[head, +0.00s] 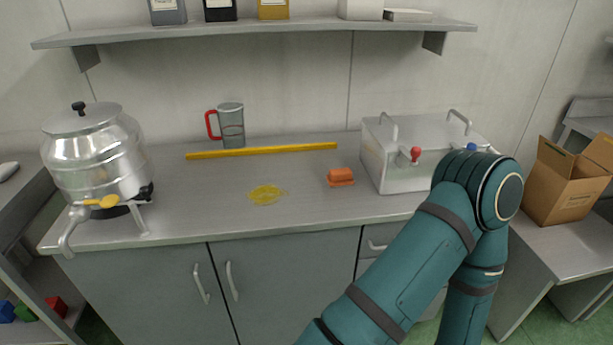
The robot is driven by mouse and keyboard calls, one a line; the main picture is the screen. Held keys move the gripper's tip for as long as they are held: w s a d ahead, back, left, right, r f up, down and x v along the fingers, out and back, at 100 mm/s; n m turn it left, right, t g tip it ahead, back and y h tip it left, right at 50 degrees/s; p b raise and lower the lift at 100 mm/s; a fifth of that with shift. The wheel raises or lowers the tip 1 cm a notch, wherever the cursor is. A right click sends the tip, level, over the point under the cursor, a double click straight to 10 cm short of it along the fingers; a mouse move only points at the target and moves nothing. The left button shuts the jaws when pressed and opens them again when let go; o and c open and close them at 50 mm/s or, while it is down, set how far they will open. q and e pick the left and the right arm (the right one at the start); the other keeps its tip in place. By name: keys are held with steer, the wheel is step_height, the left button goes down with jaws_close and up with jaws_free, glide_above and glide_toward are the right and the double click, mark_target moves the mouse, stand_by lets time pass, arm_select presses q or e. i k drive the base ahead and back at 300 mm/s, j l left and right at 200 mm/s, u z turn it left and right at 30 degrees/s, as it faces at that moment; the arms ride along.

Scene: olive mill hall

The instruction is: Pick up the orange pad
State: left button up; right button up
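The orange pad (341,176) lies on the grey worktop (220,215), a little right of the middle and just left of the metal box. It looks like a small block with a slightly wider lower layer. My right arm rises from the bottom of the view, bends near the front of the metal box and runs back down out of the picture. Its gripper is out of view. My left arm and gripper are not in view. Nothing touches the pad.
A yellow puddle (267,194) lies left of the pad. A metal urn (95,160) stands left, a lidded metal box (400,168) right. A shelf (255,32) hangs above.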

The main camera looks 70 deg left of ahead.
mark_target(339, 178)
steer(key=u, duration=2.1)
steer(key=i+l+u, duration=0.15)
steer(key=u, duration=0.25)
